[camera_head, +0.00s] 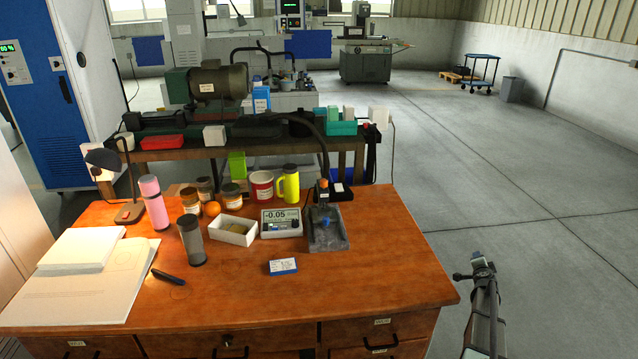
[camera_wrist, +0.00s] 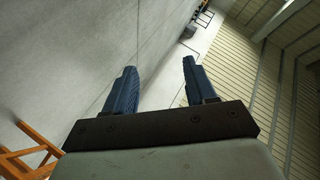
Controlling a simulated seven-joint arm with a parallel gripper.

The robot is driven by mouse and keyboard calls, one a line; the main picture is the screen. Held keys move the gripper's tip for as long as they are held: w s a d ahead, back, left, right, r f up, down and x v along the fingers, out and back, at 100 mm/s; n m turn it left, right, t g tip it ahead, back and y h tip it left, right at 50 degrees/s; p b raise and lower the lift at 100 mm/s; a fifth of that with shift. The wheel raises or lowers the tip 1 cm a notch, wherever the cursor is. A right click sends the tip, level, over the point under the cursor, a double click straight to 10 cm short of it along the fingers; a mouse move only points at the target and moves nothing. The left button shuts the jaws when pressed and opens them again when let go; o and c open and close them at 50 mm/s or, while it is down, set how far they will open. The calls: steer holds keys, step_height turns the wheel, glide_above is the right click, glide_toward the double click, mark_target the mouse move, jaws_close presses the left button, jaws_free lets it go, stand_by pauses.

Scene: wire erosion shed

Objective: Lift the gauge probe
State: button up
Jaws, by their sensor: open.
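What looks like the gauge probe (camera_head: 323,193), dark with an orange top, stands upright on a small dark stone base (camera_head: 328,240) at the right of the wooden desk. A blue part shows low on it; its finer shape is too small to tell. A gauge readout (camera_head: 281,222) showing -0.05 sits just left of the base. My gripper (camera_head: 476,264) is off the desk's right side, well away from the probe. In the wrist view my gripper (camera_wrist: 159,66) has its two blue fingers apart with nothing between them; the probe is not in that view.
On the desk (camera_head: 370,290) stand a white tray (camera_head: 234,231), a yellow flask (camera_head: 290,184), a red mug (camera_head: 261,187), jars and a pink bottle (camera_head: 153,202). The desk's right front is clear.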

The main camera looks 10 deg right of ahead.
mark_target(319, 188)
steer(key=w+d+r+m+t, duration=0.1)
steer(key=w+d+r+t, duration=0.1)
steer(key=w+r, duration=0.85)
steer(key=w+d+r+m+t, duration=0.1)
steer(key=w+r, duration=0.6)
steer(key=r, duration=0.7)
steer(key=w+a+r+t+y, duration=0.2)
steer(key=w+a+r, duration=0.1)
steer(key=w+a, duration=0.15)
steer(key=w+a+m+y, duration=0.2)
steer(key=a+y, duration=0.9)
steer(key=a, duration=1.3)
steer(key=s+a+f+m+g+y, duration=0.1)
steer(key=s+a+g+y, duration=0.35)
steer(key=a, duration=0.65)
steer(key=s+a+m+g+y, duration=0.1)
steer(key=s+a+g+y, duration=0.25)
steer(key=a+y, duration=0.45)
steer(key=w+a, duration=0.2)
steer(key=a, duration=0.2)
steer(key=w+a+h, duration=0.1)
steer(key=w+a, duration=0.1)
steer(key=a, duration=0.3)
steer(key=w+a+h, duration=0.1)
steer(key=w+a, duration=0.1)
steer(key=a, duration=0.2)
steer(key=shift+w+a+h, duration=0.1)
steer(key=shift+a+h, duration=0.15)
steer(key=shift+a, duration=0.15)
